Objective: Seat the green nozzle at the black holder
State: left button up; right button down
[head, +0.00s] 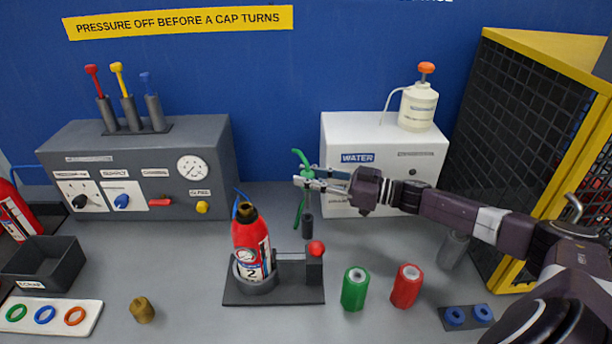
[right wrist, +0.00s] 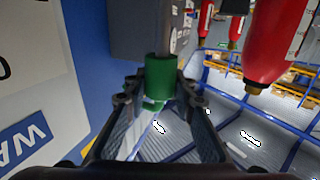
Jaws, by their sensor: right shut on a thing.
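The green nozzle (head: 299,208) is upright between the fingers of my right gripper (head: 308,178), in front of the white WATER cabinet. Its curved green top sticks up above the fingers and its narrow lower part hangs below them. My right gripper is shut on it. A short black upright cylinder, seemingly the black holder (head: 308,226), stands just right of the nozzle's lower part; I cannot tell whether they touch. In the right wrist view the thick green nozzle body (right wrist: 159,80) lies between the fingertips (right wrist: 158,100). My left gripper is not in view.
A red extinguisher (head: 250,248) stands in a dark stand with a red knob (head: 316,248). Green (head: 355,288) and red (head: 406,286) cylinders stand in front. The white cabinet (head: 384,150) is close behind my gripper; a grey panel box (head: 140,165) and mesh cage (head: 520,130) flank the bench.

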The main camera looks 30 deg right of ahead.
aim_at(308, 207)
jog(key=shift+f+b, duration=3.65)
jog(key=shift+f, duration=0.45)
jog(key=shift+f+b, duration=0.7)
jog(key=shift+f, duration=0.35)
jog(key=c, duration=1.5)
grip_release()
jog(key=shift+c, duration=0.2)
notch_tip(308, 207, up, 10)
